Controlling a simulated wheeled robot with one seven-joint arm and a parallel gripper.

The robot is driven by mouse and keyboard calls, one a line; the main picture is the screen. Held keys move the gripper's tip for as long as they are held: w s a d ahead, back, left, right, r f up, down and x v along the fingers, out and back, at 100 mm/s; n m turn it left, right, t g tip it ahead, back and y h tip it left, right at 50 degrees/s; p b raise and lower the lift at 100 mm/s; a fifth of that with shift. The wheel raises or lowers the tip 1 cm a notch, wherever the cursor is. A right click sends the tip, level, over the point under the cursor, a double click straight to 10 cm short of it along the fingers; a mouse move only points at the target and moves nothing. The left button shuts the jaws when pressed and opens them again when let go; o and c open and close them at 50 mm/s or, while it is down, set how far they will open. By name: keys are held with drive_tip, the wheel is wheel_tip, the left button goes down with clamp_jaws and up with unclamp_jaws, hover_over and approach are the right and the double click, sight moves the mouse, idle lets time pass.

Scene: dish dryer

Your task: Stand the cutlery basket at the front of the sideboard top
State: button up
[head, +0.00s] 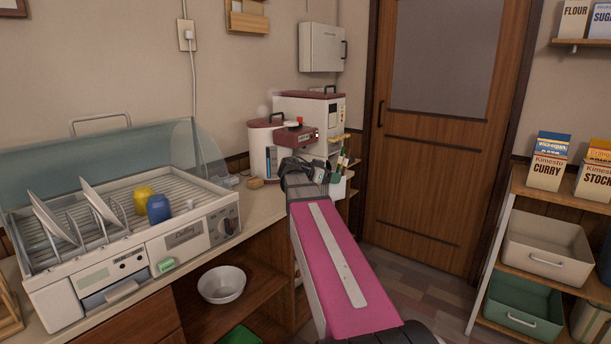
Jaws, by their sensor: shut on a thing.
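My gripper (322,176) is at the far end of my outstretched pink-topped arm, near the far right end of the wooden sideboard top (262,206). The white cutlery basket (340,187) shows just to the right of and beyond my gripper, upright, with several cutlery handles sticking up. My gripper is shut on the basket; its fingertips are mostly hidden by my own wrist. The basket's underside is hidden, so I cannot tell whether it touches the top.
A dish dryer (188,238) with plates and two cups fills the left of the sideboard. A rice cooker (263,150) and a cream appliance (322,108) stand at the back. A white bowl (222,284) sits on the shelf below. A rack with bins (547,247) stands right.

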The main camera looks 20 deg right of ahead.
drive_tip(key=shift+w+a+f, duration=0.25)
drive_tip(key=shift+w+a, duration=1.15)
drive_tip(key=shift+w, duration=0.75)
drive_tip(key=shift+w+a+f, duration=0.25)
drive_tip(key=shift+w+a, duration=1.2)
drive_tip(key=shift+w, duration=0.65)
drive_tip(key=shift+w+a+f, duration=0.25)
drive_tip(key=shift+w+a, duration=1.15)
drive_tip(key=shift+w, duration=0.75)
drive_tip(key=shift+f, duration=0.1)
drive_tip(key=o, duration=1.2)
drive_tip(key=shift+o, duration=0.2)
drive_tip(key=v, duration=0.7)
drive_tip(key=shift+a, duration=0.2)
